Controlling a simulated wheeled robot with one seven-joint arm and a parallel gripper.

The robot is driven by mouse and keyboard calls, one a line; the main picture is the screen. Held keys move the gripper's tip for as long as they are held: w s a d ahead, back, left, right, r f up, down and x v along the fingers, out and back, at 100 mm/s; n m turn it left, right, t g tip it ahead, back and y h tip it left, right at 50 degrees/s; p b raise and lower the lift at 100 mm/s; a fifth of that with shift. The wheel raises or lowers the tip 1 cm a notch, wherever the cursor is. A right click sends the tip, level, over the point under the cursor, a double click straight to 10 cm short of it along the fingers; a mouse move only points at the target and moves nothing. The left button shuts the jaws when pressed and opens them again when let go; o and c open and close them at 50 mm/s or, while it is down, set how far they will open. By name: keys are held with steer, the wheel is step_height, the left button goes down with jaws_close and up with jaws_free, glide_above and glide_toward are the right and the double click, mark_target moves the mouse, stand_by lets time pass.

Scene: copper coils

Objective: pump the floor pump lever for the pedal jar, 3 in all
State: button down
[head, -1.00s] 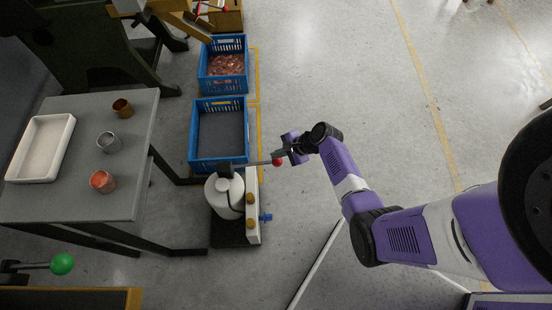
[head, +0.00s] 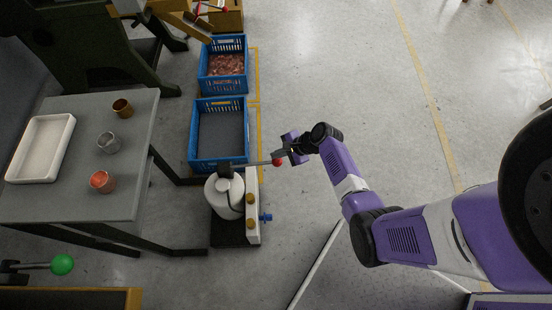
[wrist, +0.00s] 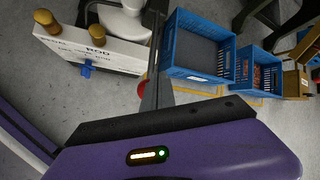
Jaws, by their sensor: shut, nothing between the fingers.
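The floor pump is a white round jar (head: 224,197) on a dark base, with a white panel (head: 253,205) carrying brass knobs and a blue tap. Its lever (head: 252,163) runs rightward from the jar's top, close to level, and ends in a red ball (head: 278,162). My gripper (head: 280,154) is shut and empty at the ball end of the lever. In the wrist view the red ball (wrist: 143,89) is partly hidden beside the dark fingers. I cannot tell whether the fingers touch the lever.
A blue crate (head: 192,140) stands just behind the pump, with another crate (head: 223,44) of copper pieces beyond. A grey table (head: 75,200) with small cups and a white tray (head: 16,170) is at left. The floor at right is clear.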

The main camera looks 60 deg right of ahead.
mark_target(280, 163)
steer(key=shift+f, duration=0.15)
stand_by(0.4)
steer(key=shift+f, duration=0.25)
steer(key=shift+s+d+f+b, duration=0.1)
steer(key=shift+s+f+b, duration=0.1)
steer(key=shift+f+b, duration=0.8)
steer(key=shift+s+d+f+b, duration=0.1)
steer(key=shift+s+f+b, duration=0.05)
steer(key=shift+f+b, duration=0.85)
steer(key=shift+s+d+f+b, duration=0.1)
steer(key=shift+s+f+b, duration=0.1)
steer(key=shift+f+b, duration=0.75)
stand_by(3.2)
steer(key=shift+f+p, duration=0.15)
steer(key=shift+p, duration=0.2)
